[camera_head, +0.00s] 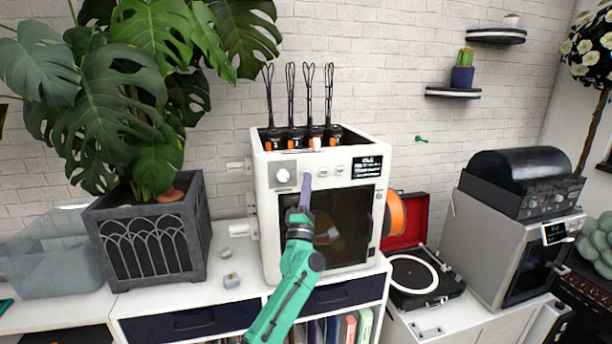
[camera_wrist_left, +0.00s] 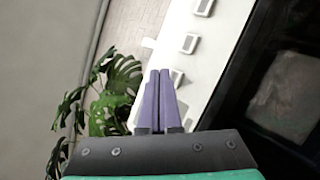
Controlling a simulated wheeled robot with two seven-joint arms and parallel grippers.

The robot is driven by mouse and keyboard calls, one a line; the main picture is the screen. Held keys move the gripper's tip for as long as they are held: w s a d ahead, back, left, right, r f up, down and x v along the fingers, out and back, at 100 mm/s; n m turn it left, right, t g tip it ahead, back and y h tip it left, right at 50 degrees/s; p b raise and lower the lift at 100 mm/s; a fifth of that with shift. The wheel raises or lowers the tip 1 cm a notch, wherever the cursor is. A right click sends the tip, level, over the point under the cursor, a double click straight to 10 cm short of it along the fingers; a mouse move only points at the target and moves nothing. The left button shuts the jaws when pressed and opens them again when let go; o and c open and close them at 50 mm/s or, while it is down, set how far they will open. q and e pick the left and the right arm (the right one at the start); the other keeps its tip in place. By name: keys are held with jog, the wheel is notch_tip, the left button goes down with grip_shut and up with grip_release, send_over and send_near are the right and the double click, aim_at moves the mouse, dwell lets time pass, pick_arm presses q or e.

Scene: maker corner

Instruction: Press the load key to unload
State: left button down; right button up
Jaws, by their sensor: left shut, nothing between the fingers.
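The white 3D printer (camera_head: 262,215) stands on the cabinet, with a round knob (camera_head: 282,176), small white keys (camera_head: 323,170) and a dark screen (camera_head: 367,168) along its top front strip. My left gripper (camera_head: 306,178) is shut and empty, its purple fingers up in front of the strip, just right of the knob. In the left wrist view the fingertips (camera_wrist_left: 160,76) are beside the nearest key (camera_wrist_left: 177,77), which they partly cover. Two other keys (camera_wrist_left: 190,43) lie beyond it. I cannot tell whether the fingertips touch the key. The key labels are too small to read. My right gripper is out of view.
Left of the printer is a dark planter (camera_head: 150,240) with a large plant. Right of it are an orange spool (camera_head: 397,215), a record player (camera_head: 420,275) and a grey machine (camera_head: 505,235). Small grey pieces (camera_head: 231,281) lie on the white top at left.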

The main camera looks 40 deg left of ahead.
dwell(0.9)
pick_arm(q)
jog(key=shift+w+a+b, duration=0.25)
jog(key=shift+a+b, duration=0.1)
jog(key=shift+b, duration=0.05)
jog(key=shift+w+a+b, duration=0.2)
jog(key=shift+a+b, duration=0.1)
jog(key=shift+b, duration=0.15)
dwell(0.4)
jog(key=shift+s+d+p, duration=0.5)
jog(key=shift+d+p, duration=0.1)
jog(key=shift+d, duration=0.05)
